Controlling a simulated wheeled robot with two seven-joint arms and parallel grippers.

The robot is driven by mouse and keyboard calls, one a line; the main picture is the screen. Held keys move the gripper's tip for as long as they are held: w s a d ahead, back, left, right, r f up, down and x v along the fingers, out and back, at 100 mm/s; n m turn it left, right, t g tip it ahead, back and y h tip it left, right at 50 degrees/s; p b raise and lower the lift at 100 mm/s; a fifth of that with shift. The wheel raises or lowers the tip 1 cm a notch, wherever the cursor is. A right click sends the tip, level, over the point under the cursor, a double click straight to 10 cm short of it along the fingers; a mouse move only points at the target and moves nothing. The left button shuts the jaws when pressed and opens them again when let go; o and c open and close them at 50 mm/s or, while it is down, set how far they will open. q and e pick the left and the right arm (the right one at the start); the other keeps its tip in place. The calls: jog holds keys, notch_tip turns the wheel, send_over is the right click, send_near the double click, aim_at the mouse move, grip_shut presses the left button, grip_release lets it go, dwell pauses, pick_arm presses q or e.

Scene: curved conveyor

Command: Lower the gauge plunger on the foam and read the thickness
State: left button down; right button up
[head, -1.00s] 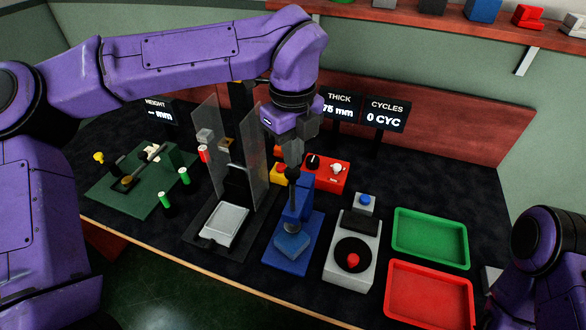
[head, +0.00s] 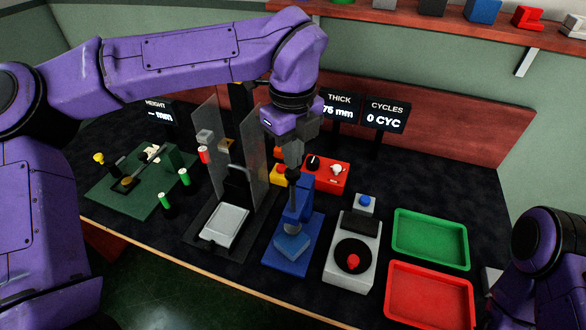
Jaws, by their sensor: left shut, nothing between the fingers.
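The blue thickness gauge (head: 305,196) stands at the middle of the bench on a blue base. A lighter blue foam block (head: 292,246) sits on the base, under the gauge's grey plunger foot (head: 292,227). The foot appears to reach the foam's top; exact contact is too small to tell. My left gripper (head: 292,164) is shut and empty, pointing down at the dark knob (head: 292,175) on top of the plunger. My right gripper is out of view.
Right of the gauge stand a grey unit with a red knob (head: 352,262), a green tray (head: 430,254) and a red tray (head: 408,310). Left is a press with clear panels (head: 255,160). A red box (head: 328,178) is behind. The CYCLES display (head: 386,115) reads 0.

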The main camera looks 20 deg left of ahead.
aim_at(293, 173)
pick_arm(q)
jog(key=shift+f, duration=0.2)
dwell(0.5)
jog(key=shift+f+b, duration=2.25)
jog(key=shift+f, duration=0.15)
jog(key=shift+r, duration=0.15)
notch_tip(293, 173, up, 8)
jog(key=p, duration=0.6)
